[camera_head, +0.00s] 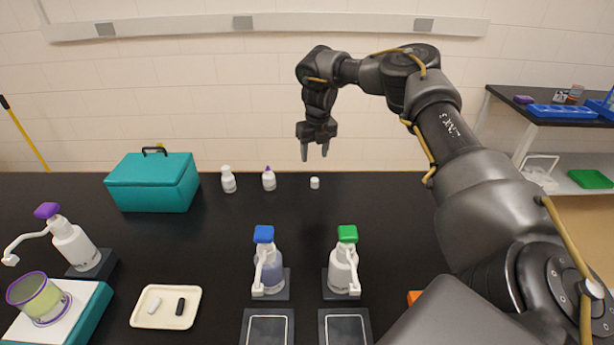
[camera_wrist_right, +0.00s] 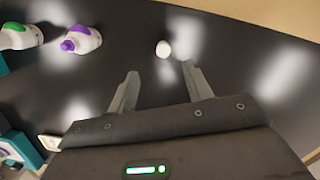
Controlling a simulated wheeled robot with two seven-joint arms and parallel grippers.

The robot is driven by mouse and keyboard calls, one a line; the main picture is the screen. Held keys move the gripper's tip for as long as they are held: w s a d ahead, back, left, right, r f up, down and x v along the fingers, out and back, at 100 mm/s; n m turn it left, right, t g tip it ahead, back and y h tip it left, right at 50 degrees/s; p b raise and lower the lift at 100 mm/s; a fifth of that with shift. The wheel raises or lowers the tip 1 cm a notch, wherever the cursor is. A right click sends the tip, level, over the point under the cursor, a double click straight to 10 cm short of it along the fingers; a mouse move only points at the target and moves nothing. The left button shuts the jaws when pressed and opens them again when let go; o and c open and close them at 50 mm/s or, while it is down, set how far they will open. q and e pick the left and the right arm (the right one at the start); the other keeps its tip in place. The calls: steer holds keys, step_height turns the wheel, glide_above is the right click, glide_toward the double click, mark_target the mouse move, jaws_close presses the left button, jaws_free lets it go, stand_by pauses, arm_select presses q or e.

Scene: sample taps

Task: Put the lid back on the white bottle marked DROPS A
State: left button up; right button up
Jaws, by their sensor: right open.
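Two small white bottles stand at the back of the black table. One has a purple tip (camera_head: 269,179), and the other (camera_head: 228,180) is capped in white. No lettering is readable, so I cannot tell by label which is DROPS A. The purple-tipped bottle (camera_wrist_right: 84,40) shows no lid on it in the wrist view. A small white lid (camera_head: 314,183) stands on the table to its right. My right gripper (camera_head: 314,156) is open and empty above the table near the lid. In the wrist view the lid (camera_wrist_right: 163,49) shows just beyond the open fingertips (camera_wrist_right: 160,70). My left gripper is not in view.
A teal box (camera_head: 155,184) stands left of the bottles. Pump bottles with blue (camera_head: 264,234), green (camera_head: 347,234) and purple (camera_head: 47,211) heads stand nearer. A cream tray (camera_head: 166,319) holds two small pieces. The table around the lid is clear.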

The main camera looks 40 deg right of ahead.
mark_target(315, 181)
steer(key=f, duration=0.4)
steer(key=shift+d+p, duration=0.25)
steer(key=shift+p, duration=0.15)
steer(key=shift+f, duration=0.55)
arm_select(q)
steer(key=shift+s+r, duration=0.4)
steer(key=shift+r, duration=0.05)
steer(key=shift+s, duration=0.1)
arm_select(e)
steer(key=shift+f, duration=0.15)
